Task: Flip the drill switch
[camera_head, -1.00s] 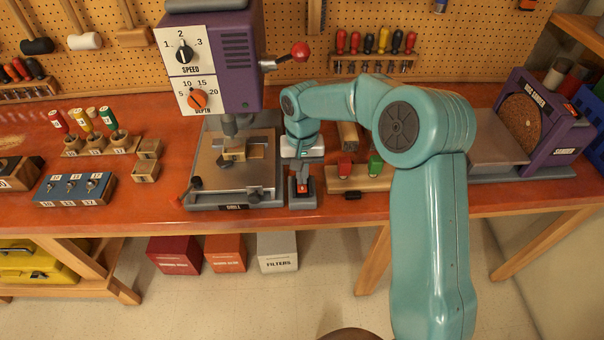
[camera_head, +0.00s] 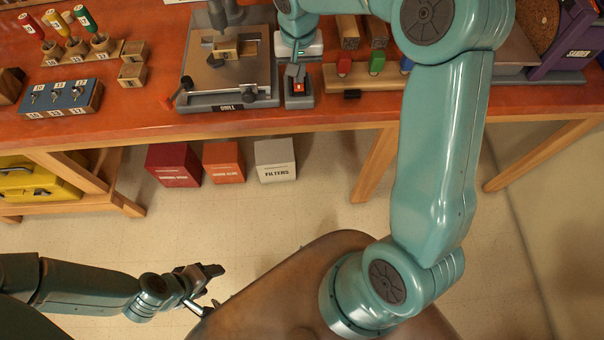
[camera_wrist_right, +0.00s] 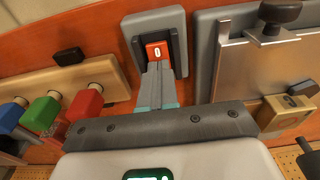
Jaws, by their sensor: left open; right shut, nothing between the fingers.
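The drill switch is a red rocker marked 0 (camera_wrist_right: 157,50) in a dark grey box; it also shows in the head view (camera_head: 298,88), to the right of the drill's base (camera_head: 262,97). My right gripper (camera_head: 296,71) is shut and empty, its fingertips at the switch. In the right wrist view the shut fingers (camera_wrist_right: 157,75) end at the rocker's near edge; I cannot tell whether they touch it. My left gripper (camera_head: 212,286) is open and empty, low over the floor in front of the bench.
The bench (camera_head: 130,125) holds a blue key-switch block (camera_head: 60,98) at left and a wooden block with red, green and blue pieces (camera_head: 340,80) right of the switch. Three boxes, including the white filters box (camera_head: 275,162), stand on the floor below. The floor in front is clear.

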